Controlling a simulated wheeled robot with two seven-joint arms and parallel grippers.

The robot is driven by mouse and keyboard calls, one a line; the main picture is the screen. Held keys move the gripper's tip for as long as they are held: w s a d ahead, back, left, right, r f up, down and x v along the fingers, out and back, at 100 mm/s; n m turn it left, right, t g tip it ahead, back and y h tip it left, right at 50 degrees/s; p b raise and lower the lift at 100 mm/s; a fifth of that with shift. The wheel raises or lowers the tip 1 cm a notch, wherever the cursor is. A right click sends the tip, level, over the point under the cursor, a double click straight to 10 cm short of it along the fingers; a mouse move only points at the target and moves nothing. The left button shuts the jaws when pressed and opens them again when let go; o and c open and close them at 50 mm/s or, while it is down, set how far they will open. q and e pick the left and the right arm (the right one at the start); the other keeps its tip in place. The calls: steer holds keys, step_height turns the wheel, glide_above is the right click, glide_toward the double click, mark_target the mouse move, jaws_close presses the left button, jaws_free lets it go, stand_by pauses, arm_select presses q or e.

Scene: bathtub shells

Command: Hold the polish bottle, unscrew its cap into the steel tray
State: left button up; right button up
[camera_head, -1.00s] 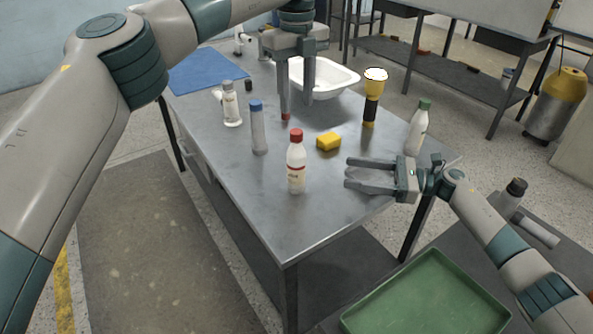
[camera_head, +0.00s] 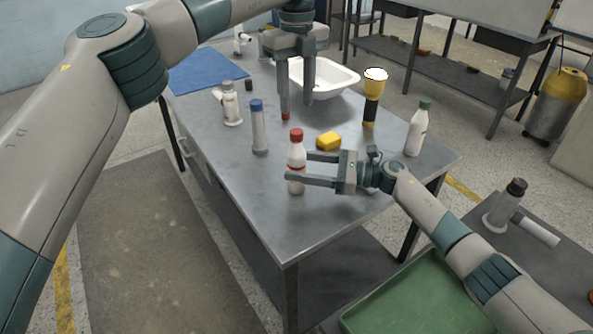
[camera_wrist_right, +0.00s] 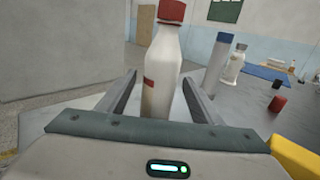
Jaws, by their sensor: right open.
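A white bottle with a red cap (camera_head: 296,153) stands upright on the steel workbench, probably the polish bottle. In the right wrist view the bottle (camera_wrist_right: 163,75) stands between the two fingers, with a gap visible on its sides. My right gripper (camera_head: 299,167) is open around its lower body, one finger in front of it and one behind. My left gripper (camera_head: 297,103) points down, open and empty, above the bench behind the bottle. A white rectangular basin (camera_head: 345,76) lies at the back of the bench; I cannot tell whether it is the steel tray.
A yellow sponge (camera_head: 328,141), blue-capped tube (camera_head: 258,130), black-and-yellow torch (camera_head: 372,97) and green-capped bottle (camera_head: 417,130) stand near. A small red cylinder (camera_wrist_right: 278,103) is on the bench. A green tray (camera_head: 420,300) is lower right. The front bench surface is clear.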

steer(key=shift+w+a, duration=0.1)
steer(key=shift+a, duration=0.45)
steer(key=shift+c, duration=0.4)
jaws_close()
